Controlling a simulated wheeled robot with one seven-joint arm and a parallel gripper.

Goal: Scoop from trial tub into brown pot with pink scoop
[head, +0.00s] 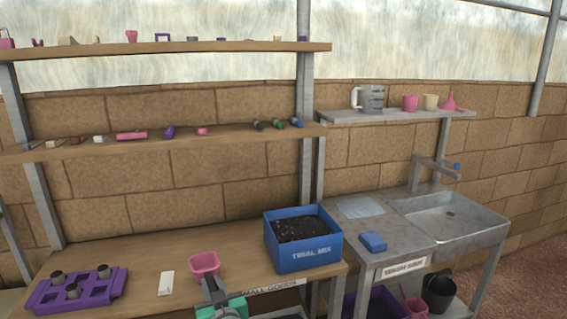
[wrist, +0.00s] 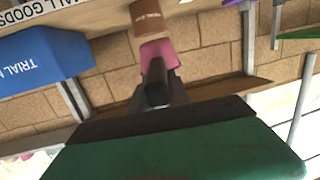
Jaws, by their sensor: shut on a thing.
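The trial tub is a blue box (head: 305,256) lettered "TRIAL MIX", filled with dark mix, on the right end of the wooden bench. It also shows at the left of the wrist view (wrist: 40,62). My gripper (head: 212,288) is left of the tub, shut on the pink scoop (head: 204,263). In the wrist view the pink scoop (wrist: 160,54) lies just past the fingers (wrist: 157,88). The brown pot (wrist: 147,19), with a pale label, shows beyond the scoop in the wrist view. I cannot make it out in the head view. The scoop's inside is unclear.
A purple tray (head: 105,292) with several small grey pots sits at the bench's left. A white card (head: 166,284) lies beside it. A blue sponge-like block (head: 373,242) lies on the metal sink unit (head: 400,238) at right. Shelves with small items hang above.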

